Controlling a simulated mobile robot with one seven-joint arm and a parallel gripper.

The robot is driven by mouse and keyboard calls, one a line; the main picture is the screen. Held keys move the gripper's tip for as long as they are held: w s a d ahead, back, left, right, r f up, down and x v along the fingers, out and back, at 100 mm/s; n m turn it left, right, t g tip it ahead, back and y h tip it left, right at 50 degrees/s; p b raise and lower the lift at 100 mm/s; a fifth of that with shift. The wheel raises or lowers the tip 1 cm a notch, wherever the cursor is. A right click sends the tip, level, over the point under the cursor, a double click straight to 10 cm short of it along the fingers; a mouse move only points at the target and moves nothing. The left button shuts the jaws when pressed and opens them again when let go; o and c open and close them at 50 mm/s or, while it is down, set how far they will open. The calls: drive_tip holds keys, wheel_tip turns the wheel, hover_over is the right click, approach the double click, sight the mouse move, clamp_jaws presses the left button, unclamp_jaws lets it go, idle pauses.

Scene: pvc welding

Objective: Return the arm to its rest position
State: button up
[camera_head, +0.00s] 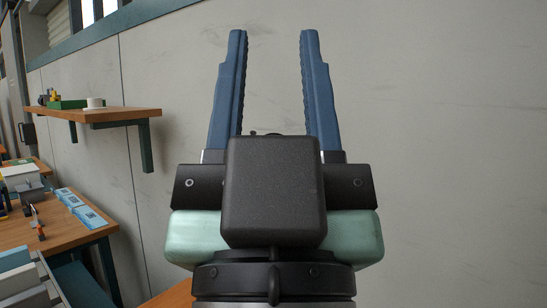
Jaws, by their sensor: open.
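My gripper (273,60) is in the middle of the head camera view. Its two blue ridged fingers point up and stand well apart. Nothing is between them, only the plain grey wall behind. The dark gripper body and pale green housing fill the lower middle and hide what is behind them.
At the left, a wooden wall shelf (120,114) holds a green box (68,104) and a white roll (95,102). The grey wall (450,130) is bare at the right.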

wheel_tip(320, 180, up, 17)
drive_tip(key=p, duration=1.5)
drive_tip(key=shift+p, duration=0.3)
